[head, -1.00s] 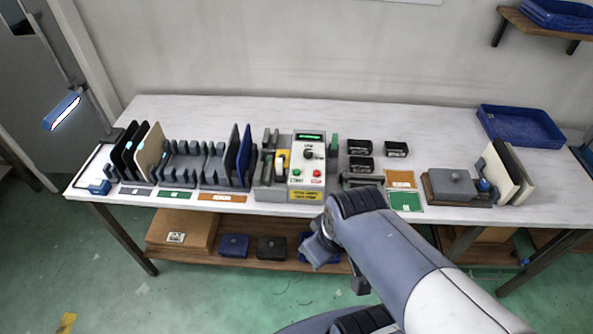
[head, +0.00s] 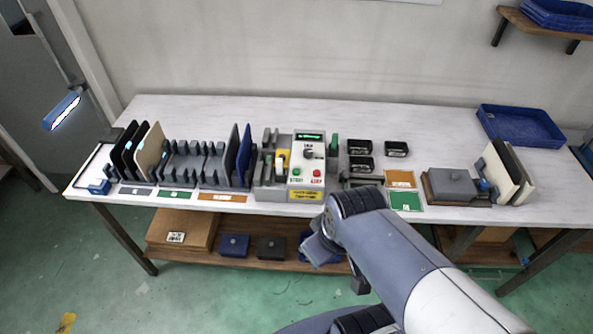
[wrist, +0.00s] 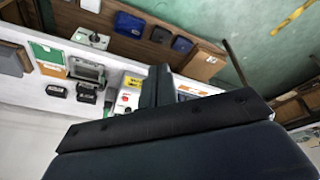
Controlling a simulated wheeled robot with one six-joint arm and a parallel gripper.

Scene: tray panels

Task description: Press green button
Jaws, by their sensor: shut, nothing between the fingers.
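The green button (head: 296,172) is on the front face of a light grey control box (head: 308,150), left of a red button (head: 317,173). The box stands near the front edge of the table, with a lit green display on top and a yellow label below. In the wrist view the box (wrist: 121,107) and its red button (wrist: 125,98) show beside my gripper (wrist: 159,72); I cannot make out the green button there. My gripper is shut and empty, apart from the box. In the head view my arm's end is in front of the table, its fingers not clear.
A rack with upright dark and blue panels (head: 244,155) is left of the box. Black bins (head: 360,147), orange and green cards (head: 406,201) and a grey block (head: 452,182) are to the right. A blue tray (head: 520,127) lies at the back right. The table's back strip is clear.

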